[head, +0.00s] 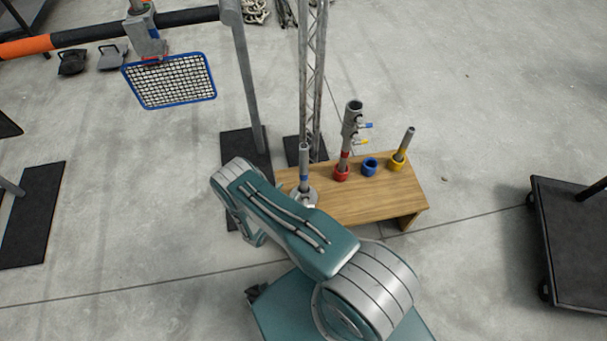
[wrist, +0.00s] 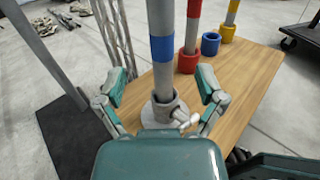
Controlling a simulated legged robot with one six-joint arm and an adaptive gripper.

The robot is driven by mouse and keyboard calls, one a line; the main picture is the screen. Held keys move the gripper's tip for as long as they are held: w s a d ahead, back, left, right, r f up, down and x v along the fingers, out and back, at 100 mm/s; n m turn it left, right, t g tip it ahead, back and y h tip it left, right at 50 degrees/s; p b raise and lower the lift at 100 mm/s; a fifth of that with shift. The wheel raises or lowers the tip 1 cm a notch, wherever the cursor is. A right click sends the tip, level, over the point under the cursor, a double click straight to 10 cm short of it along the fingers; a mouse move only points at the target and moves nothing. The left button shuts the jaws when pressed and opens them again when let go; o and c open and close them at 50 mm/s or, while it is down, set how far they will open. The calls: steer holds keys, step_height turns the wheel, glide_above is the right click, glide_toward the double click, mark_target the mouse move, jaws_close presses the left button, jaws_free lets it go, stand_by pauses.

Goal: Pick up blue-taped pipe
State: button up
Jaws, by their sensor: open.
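The blue-taped pipe (head: 304,160) stands upright in a grey round holder (head: 309,197) at the left end of a wooden bench. In the wrist view the blue-taped pipe (wrist: 162,50) rises from the grey holder (wrist: 158,112), with its blue band above the holder. My gripper (wrist: 166,90) is open, one finger on each side of the pipe. The left finger is clearly apart from it; I see no contact on the right either. In the head view my arm hides the gripper.
The wooden bench (head: 355,204) also holds a red holder (head: 341,173) with a red-taped pipe, an empty blue holder (head: 370,166) and a yellow holder (head: 397,164) with a yellow-taped pipe. A truss (head: 312,80) and a grey post (head: 243,80) stand behind. A black wheeled cart (head: 570,240) is at right.

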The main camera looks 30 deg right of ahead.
mark_target(301, 175)
steer(key=x, duration=0.9)
steer(key=shift+w+d+f, duration=0.1)
steer(key=shift+d+f, duration=0.1)
steer(key=shift+d, duration=0.15)
jaws_close()
